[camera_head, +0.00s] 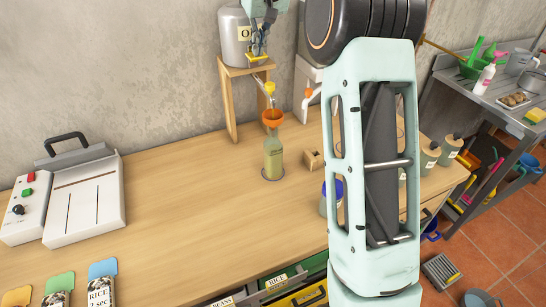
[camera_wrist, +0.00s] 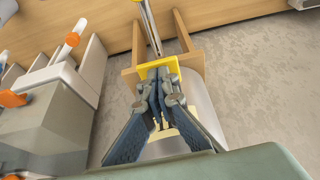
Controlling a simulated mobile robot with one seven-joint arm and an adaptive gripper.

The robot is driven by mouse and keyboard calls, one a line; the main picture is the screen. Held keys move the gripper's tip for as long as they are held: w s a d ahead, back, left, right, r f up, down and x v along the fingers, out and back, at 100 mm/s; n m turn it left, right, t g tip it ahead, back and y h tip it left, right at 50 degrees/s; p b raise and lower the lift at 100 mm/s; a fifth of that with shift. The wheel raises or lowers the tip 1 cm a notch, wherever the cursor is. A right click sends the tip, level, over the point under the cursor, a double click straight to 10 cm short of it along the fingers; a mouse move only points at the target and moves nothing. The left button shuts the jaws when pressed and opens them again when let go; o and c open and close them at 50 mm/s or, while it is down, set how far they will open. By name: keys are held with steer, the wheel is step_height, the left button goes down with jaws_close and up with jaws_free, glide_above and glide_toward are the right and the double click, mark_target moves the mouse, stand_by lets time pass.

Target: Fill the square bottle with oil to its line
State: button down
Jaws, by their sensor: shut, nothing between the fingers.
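The square bottle (camera_head: 273,162) stands upright on a round disc on the wooden bench, with an orange funnel (camera_head: 272,118) in its neck. Yellow-green liquid shows inside; I cannot make out the fill line. Above the funnel is a spout with a yellow tip (camera_head: 269,89), below the metal tank (camera_head: 233,38) marked with an "O", its label partly hidden. My gripper (camera_head: 257,57) is shut and empty at the yellow lever (camera_head: 257,59) in front of the tank. In the wrist view, the fingertips (camera_wrist: 158,78) are at the yellow lever (camera_wrist: 172,64); I cannot tell whether they touch.
A wooden stand (camera_head: 232,105) holds the tank. A white dispenser (camera_head: 307,82) with an orange spout is to its right. A small wooden block (camera_head: 313,160) sits right of the bottle. A sealing machine (camera_head: 82,195) is at the left. Bench space left of the bottle is clear.

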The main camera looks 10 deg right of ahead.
stand_by(0.3)
step_height(320, 180, up, 6)
steer(key=p, duration=0.6)
steer(key=shift+r, duration=0.1)
steer(key=shift+r+p, duration=0.3)
steer(key=shift+r, duration=0.6)
